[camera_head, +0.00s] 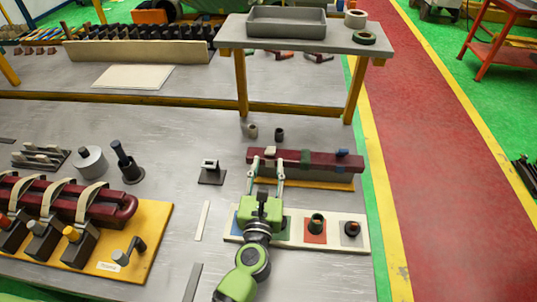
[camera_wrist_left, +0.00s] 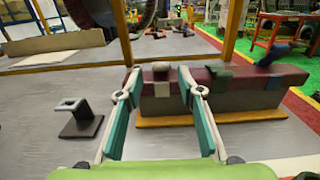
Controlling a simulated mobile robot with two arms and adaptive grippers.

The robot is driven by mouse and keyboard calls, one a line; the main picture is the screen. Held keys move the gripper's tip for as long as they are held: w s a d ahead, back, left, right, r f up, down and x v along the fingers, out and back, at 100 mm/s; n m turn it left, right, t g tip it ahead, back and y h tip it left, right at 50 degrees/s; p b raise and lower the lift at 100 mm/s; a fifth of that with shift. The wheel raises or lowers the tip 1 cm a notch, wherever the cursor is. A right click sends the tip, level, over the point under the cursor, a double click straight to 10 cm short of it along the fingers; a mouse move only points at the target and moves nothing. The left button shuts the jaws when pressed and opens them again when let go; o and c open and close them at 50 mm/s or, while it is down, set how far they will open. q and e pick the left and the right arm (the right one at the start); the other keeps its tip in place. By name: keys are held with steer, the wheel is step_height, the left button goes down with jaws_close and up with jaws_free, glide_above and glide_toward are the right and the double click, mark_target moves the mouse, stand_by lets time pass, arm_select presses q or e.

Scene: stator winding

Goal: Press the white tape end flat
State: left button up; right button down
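A dark red bar (camera_head: 328,161) lies on a grey block with a yellow base. It carries a white tape (camera_head: 270,151) near its left end, a green tape (camera_head: 305,157) and a blue tape (camera_head: 342,153). In the left wrist view the white tape (camera_wrist_left: 162,89) is a pale band on the bar's front, with a small raised piece on top. My left gripper (camera_head: 267,164) is open, its fingers apart on either side of the white tape, near the bar's front. Contact cannot be told. My right gripper is not in view.
A pale board (camera_head: 352,244) with coloured squares and small parts lies in front of the bar. A small dark stand (camera_head: 211,173) is left of the gripper. A yellow-based coil fixture (camera_head: 150,215) fills the left front. A raised grey shelf (camera_head: 300,38) stands behind.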

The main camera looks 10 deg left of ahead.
mark_target(270, 154)
arm_select(q)
steer(key=shift+w+d, duration=0.1)
steer(key=shift+w, duration=1.45)
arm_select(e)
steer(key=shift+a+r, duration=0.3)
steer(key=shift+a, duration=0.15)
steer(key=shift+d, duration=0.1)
arm_select(q)
jaws_close()
steer(key=f+t+b, duration=0.1)
steer(key=b, duration=0.5)
steer(key=shift+s+r+b, duration=0.1)
steer(key=shift+r+b, duration=0.05)
steer(key=shift+b, duration=0.3)
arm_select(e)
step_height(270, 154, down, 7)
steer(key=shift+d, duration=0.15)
